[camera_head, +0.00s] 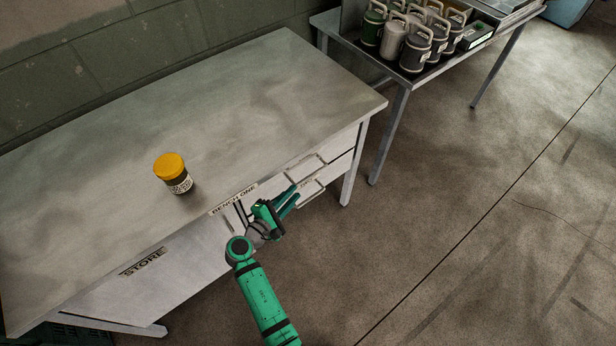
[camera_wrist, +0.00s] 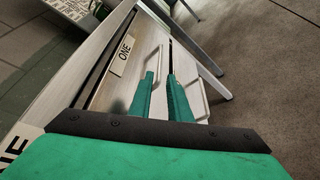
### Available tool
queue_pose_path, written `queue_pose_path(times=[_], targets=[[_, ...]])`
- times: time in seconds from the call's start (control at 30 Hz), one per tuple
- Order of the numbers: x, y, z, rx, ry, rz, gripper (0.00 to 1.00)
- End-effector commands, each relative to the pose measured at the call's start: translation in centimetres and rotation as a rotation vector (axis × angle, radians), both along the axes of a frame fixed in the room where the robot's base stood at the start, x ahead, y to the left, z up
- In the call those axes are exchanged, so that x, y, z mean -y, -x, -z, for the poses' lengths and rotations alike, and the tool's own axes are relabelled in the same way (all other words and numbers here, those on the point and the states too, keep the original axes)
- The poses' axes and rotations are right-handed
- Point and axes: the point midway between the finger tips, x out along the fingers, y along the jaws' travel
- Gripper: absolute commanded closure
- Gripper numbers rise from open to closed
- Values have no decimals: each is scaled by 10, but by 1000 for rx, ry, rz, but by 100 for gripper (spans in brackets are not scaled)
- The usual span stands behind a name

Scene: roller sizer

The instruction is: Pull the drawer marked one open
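The drawer marked ONE shows its pale front (camera_wrist: 105,92) and ONE label (camera_wrist: 122,55) in the wrist view. Its light bar handle (camera_wrist: 159,58) runs beside the label towards my fingers. In the head view the upper drawer's handle (camera_head: 304,166) is on the right part of the bench front. The drawer looks shut. My gripper (camera_head: 291,199) is at the drawer fronts; its two green fingers (camera_wrist: 161,97) stand apart with a gap between them. The near end of the handle is partly hidden by the fingers, so I cannot tell whether they touch it.
A lower drawer handle (camera_head: 312,192) sits just below; it also shows right of my fingers (camera_wrist: 203,100). The bench top (camera_head: 250,100) carries a yellow-lidded jar (camera_head: 172,178). The floor at right is clear.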

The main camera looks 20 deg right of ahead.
Motion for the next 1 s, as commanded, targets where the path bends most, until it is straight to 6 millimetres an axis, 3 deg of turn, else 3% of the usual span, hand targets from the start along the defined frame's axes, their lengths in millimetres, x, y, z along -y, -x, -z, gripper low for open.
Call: queue_pose_path(times=[0.17, 0.6, 1.0], targets=[[12, -10, 1, -2, 7, 7, 83], [67, -54, 17, -1, 4, 6, 83], [80, -67, 22, -1, 3, 1, 83]])
